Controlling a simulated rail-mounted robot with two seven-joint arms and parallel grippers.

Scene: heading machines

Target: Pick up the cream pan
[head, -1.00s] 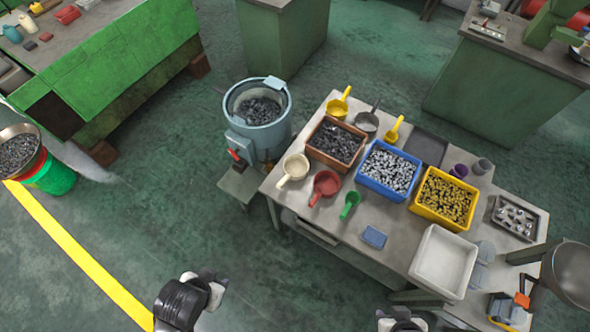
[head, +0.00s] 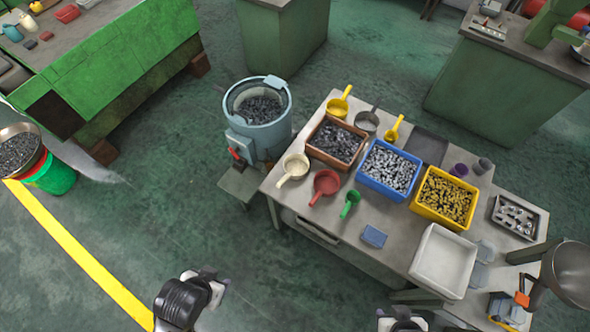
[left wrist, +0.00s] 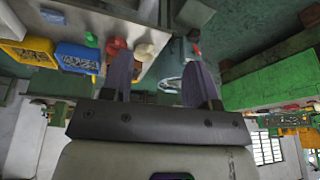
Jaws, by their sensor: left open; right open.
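The cream pan (head: 295,167) sits on the grey table near its left corner, with its handle pointing down-left toward the edge. It also shows in the left wrist view (left wrist: 146,50), small and beyond the fingers. My left gripper (left wrist: 160,72) is open, its two fingers spread with nothing between them, well away from the pan. In the head view my left arm is at the bottom, left of the table. My right gripper (head: 403,321) is at the bottom edge, partly cut off and apart from the pan; its fingers are hard to make out.
A red pan (head: 326,183) and green scoop (head: 350,204) lie right of the cream pan. A brown crate (head: 336,141) of dark parts is close by. A grey-blue drum (head: 259,122) stands beside the table's left corner.

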